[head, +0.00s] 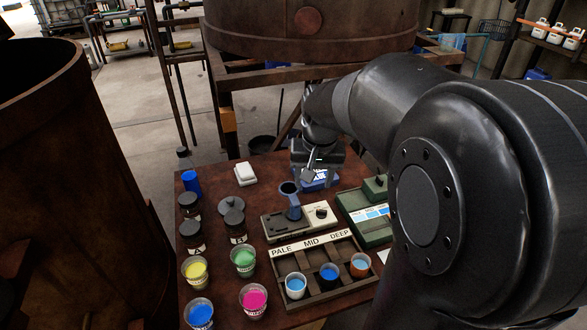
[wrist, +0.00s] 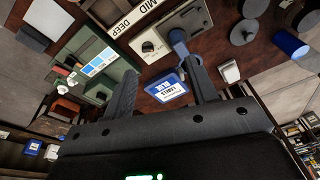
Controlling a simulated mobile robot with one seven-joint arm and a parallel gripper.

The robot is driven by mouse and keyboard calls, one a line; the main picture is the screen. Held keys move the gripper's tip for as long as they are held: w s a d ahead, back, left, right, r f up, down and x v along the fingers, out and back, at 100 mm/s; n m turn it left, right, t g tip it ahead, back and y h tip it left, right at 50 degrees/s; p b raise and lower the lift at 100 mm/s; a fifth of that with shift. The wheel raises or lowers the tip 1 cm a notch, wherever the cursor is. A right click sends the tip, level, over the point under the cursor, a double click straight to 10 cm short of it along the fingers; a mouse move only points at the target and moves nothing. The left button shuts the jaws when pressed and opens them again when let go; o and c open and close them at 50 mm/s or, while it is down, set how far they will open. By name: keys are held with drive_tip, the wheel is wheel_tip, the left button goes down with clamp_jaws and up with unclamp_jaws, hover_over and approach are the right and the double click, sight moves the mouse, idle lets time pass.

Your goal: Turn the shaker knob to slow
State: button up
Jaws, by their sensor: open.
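The shaker (head: 285,222) is a beige box on the brown table, with a blue upright holder (head: 291,198) on its left part. Its dark round knob (head: 321,212) is on the right part of its top face. In the wrist view the knob (wrist: 147,46) shows on the pale face (wrist: 152,38), beyond the fingertips. The marks around it are too small to read. My gripper (head: 310,172) is behind the shaker in the head view, apart from the knob. In the wrist view my gripper (wrist: 160,70) is open, with nothing between its fingers.
A wooden rack (head: 333,247) marked PALE, MID, DEEP holds three cups in front of the shaker. A green device (head: 362,212) stands close on the right. A blue labelled box (wrist: 168,89) lies near my fingers. Jars and paint cups (head: 243,260) fill the table's left side.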

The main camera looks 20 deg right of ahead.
drive_tip(key=m+g, duration=0.2)
approach(322, 211)
wheel_tip(322, 211, down, 9)
drive_tip(key=shift+d+r, duration=0.1)
drive_tip(key=shift+r, duration=0.05)
drive_tip(key=c, duration=1)
